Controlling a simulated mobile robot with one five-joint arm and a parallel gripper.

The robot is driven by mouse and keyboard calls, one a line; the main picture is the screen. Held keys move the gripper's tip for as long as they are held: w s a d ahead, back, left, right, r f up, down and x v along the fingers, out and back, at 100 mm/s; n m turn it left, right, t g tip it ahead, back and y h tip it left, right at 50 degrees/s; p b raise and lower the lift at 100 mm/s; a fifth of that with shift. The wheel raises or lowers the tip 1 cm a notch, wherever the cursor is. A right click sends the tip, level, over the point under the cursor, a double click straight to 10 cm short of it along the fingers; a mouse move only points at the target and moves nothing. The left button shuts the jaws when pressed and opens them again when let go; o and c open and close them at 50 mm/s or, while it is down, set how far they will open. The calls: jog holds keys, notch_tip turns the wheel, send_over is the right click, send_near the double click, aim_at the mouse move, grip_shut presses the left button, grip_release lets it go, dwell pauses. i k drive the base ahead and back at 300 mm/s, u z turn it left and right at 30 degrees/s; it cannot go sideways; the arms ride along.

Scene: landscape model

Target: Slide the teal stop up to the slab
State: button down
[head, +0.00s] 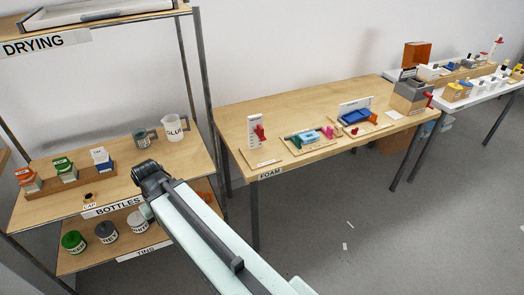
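A small fixture on a thin wooden base stands in the middle of the foam table. It carries a pale blue block (310,136), which looks like the slab. A small teal piece (292,138) at its left end looks like the teal stop; at this size I cannot tell whether the two touch. A pink piece (327,132) is at the right end. My arm reaches up and left from the bottom, its dark wrist in front of the bottles shelf. My gripper (147,210) is partly hidden below the wrist, far left of the fixture; its fingers cannot be made out.
The foam table (345,89) also bears a white upright board with a red piece (260,132) and a blue tray fixture (358,117). The shelf rack (190,150) on the left holds bottles, jugs and tins. Grey floor in front of the table is largely clear.

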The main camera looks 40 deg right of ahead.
aim_at(297, 141)
jog(key=u, duration=1.1)
jog(key=k, duration=1.45)
jog(key=z, duration=0.7)
jog(key=i, duration=1)
jog(key=u, duration=0.05)
